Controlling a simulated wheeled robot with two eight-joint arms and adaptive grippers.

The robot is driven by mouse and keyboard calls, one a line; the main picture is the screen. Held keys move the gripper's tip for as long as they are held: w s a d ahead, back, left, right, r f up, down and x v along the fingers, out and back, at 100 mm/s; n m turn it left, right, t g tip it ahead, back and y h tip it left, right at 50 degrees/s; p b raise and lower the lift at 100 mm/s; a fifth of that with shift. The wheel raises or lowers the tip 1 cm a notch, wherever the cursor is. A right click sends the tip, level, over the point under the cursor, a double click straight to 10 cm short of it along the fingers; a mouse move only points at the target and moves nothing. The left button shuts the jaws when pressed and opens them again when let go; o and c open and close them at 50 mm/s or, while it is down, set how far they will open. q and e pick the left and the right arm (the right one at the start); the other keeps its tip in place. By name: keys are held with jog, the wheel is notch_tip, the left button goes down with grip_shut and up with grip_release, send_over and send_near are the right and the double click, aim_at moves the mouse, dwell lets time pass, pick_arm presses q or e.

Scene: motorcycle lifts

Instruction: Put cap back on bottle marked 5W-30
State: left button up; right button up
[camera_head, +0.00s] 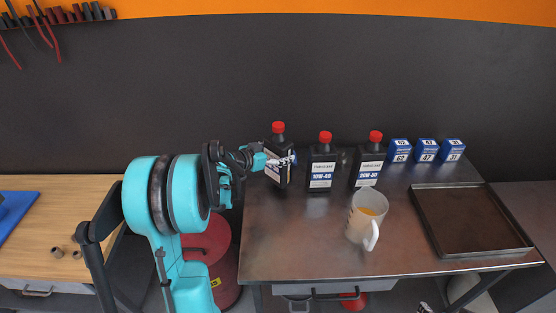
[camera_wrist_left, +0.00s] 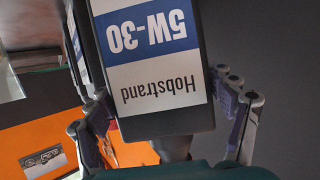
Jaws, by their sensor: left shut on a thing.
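The 5W-30 bottle (camera_head: 273,174) is black with a red cap (camera_head: 278,127) on its top, leftmost of three bottles at the back of the metal table. I cannot tell how tightly the cap sits. My left gripper (camera_head: 279,161) is shut on this bottle and covers part of its label. In the left wrist view the bottle (camera_wrist_left: 150,60) fills the middle, its 5W-30 label upside down, with my left gripper's fingers (camera_wrist_left: 168,115) on both sides. The cap is not visible there. My right gripper is not recognisable in view.
A 10W-40 bottle (camera_head: 321,163) and a 20W-50 bottle (camera_head: 369,163), both red-capped, stand to the right. A mug (camera_head: 361,222) stands in front, with blue boxes (camera_head: 427,150) behind and a dark tray (camera_head: 472,252) at right. The table's front left (camera_head: 285,245) is clear.

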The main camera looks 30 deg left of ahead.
pick_arm(q)
notch_tip(320, 180, down, 3)
jog(key=shift+f+b, duration=0.1)
jog(key=shift+b, duration=0.35)
jog(key=shift+f, duration=0.15)
jog(key=o, duration=2.3)
